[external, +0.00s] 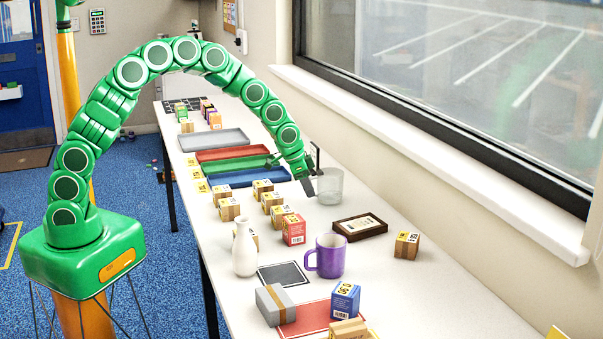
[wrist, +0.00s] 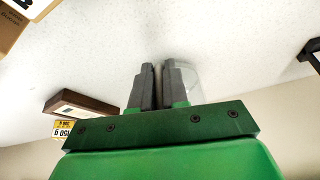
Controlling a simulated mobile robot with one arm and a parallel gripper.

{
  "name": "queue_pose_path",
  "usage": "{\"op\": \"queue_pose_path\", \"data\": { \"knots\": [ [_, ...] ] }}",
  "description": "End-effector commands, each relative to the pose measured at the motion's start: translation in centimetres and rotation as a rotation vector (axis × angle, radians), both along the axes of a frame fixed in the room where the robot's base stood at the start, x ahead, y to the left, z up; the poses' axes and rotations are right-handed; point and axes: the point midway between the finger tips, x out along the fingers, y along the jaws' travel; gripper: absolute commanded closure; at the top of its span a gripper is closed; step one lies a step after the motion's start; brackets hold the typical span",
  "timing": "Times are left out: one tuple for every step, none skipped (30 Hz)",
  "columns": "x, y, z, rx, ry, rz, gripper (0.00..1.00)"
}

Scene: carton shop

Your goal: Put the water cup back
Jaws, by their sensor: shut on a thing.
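The water cup (external: 329,187), a clear glass tumbler, is upright over the far part of the white table, by the wall side. My gripper (external: 313,172) is at its left side, with the dark fingers shut on the cup's wall. In the wrist view the fingers (wrist: 160,86) are close together, and the clear cup (wrist: 188,78) shows faintly behind and to the right of them. I cannot tell whether its base touches the table. A dark square mat (external: 284,275) lies bare on the table nearer the camera.
A red mat (external: 310,317) is at the front. The window-side strip is mostly clear.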

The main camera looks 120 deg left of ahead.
Motion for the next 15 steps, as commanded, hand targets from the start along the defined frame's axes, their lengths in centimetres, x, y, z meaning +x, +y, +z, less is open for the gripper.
{"op": "queue_pose_path", "data": {
  "knots": [
    [0.00, 0.00, -0.06, 0.000, 0.000, 0.000, 1.00],
    [0.00, 0.01, -0.13, 0.000, 0.000, 0.000, 1.00],
    [0.00, 0.01, -0.22, 0.000, 0.000, 0.000, 1.00],
    [0.00, 0.01, -0.26, 0.000, 0.000, 0.000, 0.84],
    [0.00, 0.00, -0.24, 0.000, 0.000, 0.000, 0.80],
    [0.01, 0.01, -0.23, 0.000, 0.000, 0.000, 0.74],
    [0.01, 0.01, -0.22, 0.000, 0.000, 0.000, 0.69],
    [0.00, 0.01, -0.23, 0.000, 0.000, 0.000, 0.64],
    [0.00, 0.01, -0.23, 0.000, 0.000, 0.000, 0.60],
    [0.01, 0.01, -0.23, 0.000, 0.000, 0.000, 0.60],
    [0.00, 0.01, -0.23, 0.000, 0.000, 0.000, 0.60],
    [0.00, 0.01, -0.23, 0.000, 0.000, 0.000, 0.60],
    [0.00, 0.01, -0.23, 0.000, 0.000, 0.000, 0.60],
    [0.01, 0.01, -0.23, 0.000, 0.000, 0.000, 0.60],
    [0.00, 0.01, -0.23, 0.000, 0.000, 0.000, 0.60]
  ]
}}
